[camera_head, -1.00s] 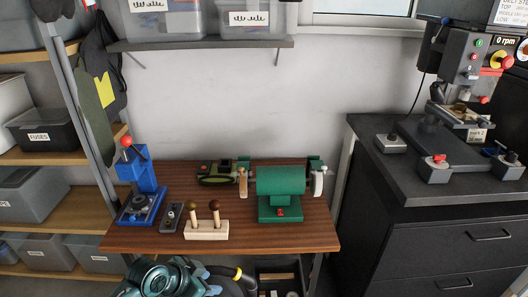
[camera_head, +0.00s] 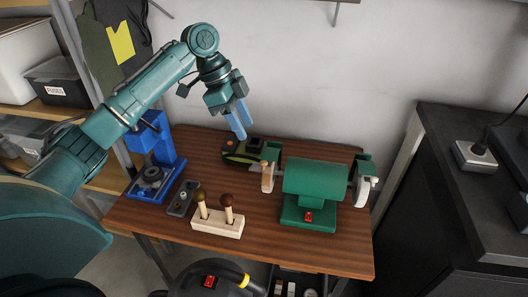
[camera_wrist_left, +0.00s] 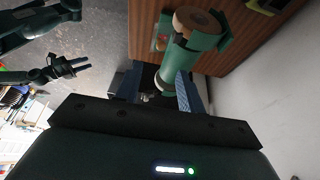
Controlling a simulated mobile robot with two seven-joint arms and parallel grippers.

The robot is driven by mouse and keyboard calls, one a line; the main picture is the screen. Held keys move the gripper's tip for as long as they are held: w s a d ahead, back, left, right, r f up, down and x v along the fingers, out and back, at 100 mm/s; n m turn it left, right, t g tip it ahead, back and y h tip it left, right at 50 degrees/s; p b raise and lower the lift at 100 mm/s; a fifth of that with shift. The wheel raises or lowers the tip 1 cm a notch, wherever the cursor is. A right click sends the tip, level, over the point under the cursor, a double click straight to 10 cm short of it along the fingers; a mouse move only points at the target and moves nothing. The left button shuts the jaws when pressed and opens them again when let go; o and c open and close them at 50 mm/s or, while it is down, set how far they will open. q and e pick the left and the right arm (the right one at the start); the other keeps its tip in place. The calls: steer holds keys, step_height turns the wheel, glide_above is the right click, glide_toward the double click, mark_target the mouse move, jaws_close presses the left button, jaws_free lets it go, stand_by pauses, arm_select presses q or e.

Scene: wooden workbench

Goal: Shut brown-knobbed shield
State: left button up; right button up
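The green bench grinder (camera_head: 311,180) stands on the right half of the workbench. A pale tan wheel (camera_head: 268,177) is at its left end and a whitish wheel (camera_head: 362,190) at its right end, each by a dark green guard. I cannot make out a brown knob or the shield's position. My left gripper (camera_head: 243,134) hangs above the bench's back edge, left of and above the grinder. In the wrist view its fingers (camera_wrist_left: 155,95) are apart, with a green part that has a brown round end beyond them. My right gripper (camera_wrist_left: 75,68) looks spread and empty.
A blue press-like tool (camera_head: 155,165), a small grey block (camera_head: 182,197) and a pale wooden block (camera_head: 218,222) with two knobbed handles stand at the left. A dark green and black tool (camera_head: 243,152) lies behind. The bench front (camera_head: 330,252) is bare.

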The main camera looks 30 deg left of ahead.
mark_target(263, 162)
arm_select(q)
steer(key=x, duration=1)
steer(key=shift+w+d+f+p, duration=0.1)
steer(key=shift+f+p, duration=0.1)
steer(key=shift+p, duration=0.15)
jaws_close()
